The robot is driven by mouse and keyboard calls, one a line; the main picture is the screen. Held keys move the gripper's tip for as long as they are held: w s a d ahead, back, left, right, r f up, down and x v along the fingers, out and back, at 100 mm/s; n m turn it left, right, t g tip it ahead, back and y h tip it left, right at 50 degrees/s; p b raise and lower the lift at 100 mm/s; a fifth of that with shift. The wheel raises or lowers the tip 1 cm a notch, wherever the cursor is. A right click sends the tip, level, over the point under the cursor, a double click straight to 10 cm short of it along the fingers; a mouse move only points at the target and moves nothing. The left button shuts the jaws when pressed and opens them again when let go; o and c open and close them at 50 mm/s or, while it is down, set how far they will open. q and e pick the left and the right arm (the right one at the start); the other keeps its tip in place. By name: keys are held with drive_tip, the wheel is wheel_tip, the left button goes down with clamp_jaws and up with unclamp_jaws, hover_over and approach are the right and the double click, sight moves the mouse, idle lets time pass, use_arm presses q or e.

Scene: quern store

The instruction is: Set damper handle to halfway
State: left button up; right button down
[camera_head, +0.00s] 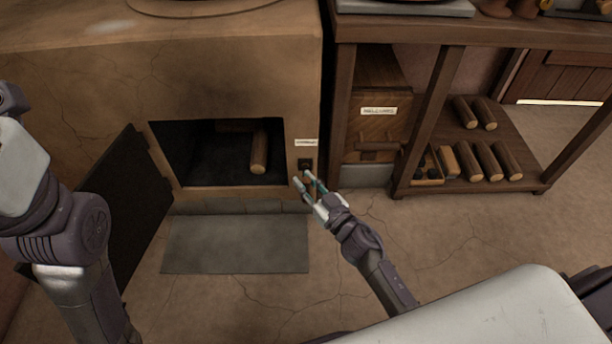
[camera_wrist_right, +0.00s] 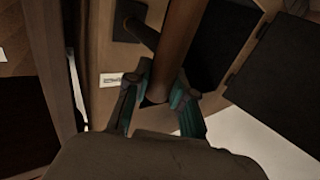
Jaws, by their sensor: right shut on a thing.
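The damper shows in the head view as a small dark plate (camera_head: 305,164) on the stove front, right of the firebox opening and under a white label (camera_head: 306,142). My right gripper (camera_head: 306,181) is just below and in front of that plate. In the right wrist view a brown cylindrical damper handle (camera_wrist_right: 178,45) runs between the fingers of my right gripper (camera_wrist_right: 158,100), which is shut on it. A thin dark rod joins the handle to the dark plate (camera_wrist_right: 128,18). The handle is mostly hidden in the head view. My left gripper is not in view.
The firebox (camera_head: 205,165) is open with a log (camera_head: 259,155) inside, and its dark door (camera_head: 130,205) swings out at left. A wooden rack (camera_head: 480,180) holding several logs stands at right. The floor (camera_head: 330,260) in front is clear around a flat grey slab (camera_head: 237,245).

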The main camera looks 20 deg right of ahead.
drive_tip(key=c, duration=1)
unclamp_jaws()
drive_tip(key=shift+o, duration=0.2)
drive_tip(key=v, duration=1.2)
